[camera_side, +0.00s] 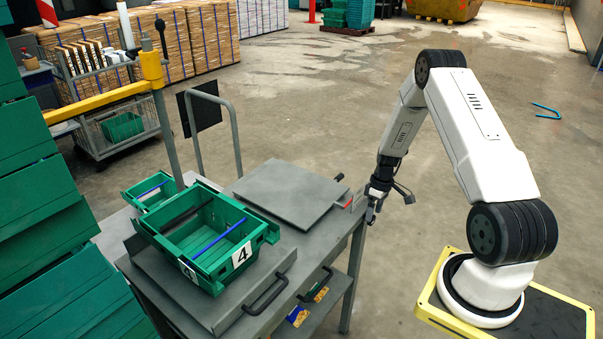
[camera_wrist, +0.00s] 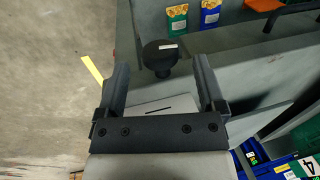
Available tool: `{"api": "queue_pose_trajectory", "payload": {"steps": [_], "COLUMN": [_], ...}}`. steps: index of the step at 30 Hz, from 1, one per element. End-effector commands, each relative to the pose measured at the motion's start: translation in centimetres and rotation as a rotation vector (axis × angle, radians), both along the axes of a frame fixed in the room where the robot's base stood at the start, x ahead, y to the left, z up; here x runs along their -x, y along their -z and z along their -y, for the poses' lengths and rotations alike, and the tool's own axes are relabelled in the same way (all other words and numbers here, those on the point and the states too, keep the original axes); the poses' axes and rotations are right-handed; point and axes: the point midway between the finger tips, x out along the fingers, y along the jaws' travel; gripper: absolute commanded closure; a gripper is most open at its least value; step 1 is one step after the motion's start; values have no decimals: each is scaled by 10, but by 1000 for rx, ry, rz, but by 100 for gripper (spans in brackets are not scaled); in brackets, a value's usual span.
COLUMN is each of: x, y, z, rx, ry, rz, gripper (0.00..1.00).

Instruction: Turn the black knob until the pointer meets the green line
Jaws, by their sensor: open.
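The black knob (camera_wrist: 160,56) shows in the wrist view, with a small pale mark on its top that may be the pointer. My gripper (camera_wrist: 160,68) is open, with one finger to the left and one to the right of the knob. The knob lies around the level of the fingertips in the picture; I cannot tell whether they touch it. In the side view my gripper (camera_side: 374,208) points down at the right end of the grey cart. I cannot make out a green line in either view.
The grey cart (camera_side: 327,236) carries a flat grey plate (camera_side: 290,192) and green crates (camera_side: 262,229). A red handle (camera_side: 343,206) sits near the cart's right end. Snack packets (camera_side: 298,316) lie on the lower shelf.

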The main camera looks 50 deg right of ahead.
Motion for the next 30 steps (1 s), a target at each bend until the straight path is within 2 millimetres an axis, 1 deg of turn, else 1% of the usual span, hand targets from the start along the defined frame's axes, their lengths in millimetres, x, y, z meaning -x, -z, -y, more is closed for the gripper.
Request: {"api": "queue_pose_trajectory", "payload": {"steps": [3, 7, 18, 19, 20, 21, 23, 24, 27, 30], "x": [0, 0, -1, -1, -1, 0, 0, 0, 0, 0], "y": [12, 19, 23, 23, 23, 23, 23, 23, 23, 22], "z": [-2, -4, -5, -4, -4, -4, -4, -4, -4, -4], "rx": [0, 0, 1, 1, 1, 1, 1, 1, 1, 0], "ry": [-1, -1, -1, 0, 0, 0, 0, 0, 0, 0], "rz": [0, 0, 1, 1, 1, 1, 1, 1, 1, 1], "gripper": [12, 12, 12, 18, 28, 40, 60, 72, 100, 100]}}
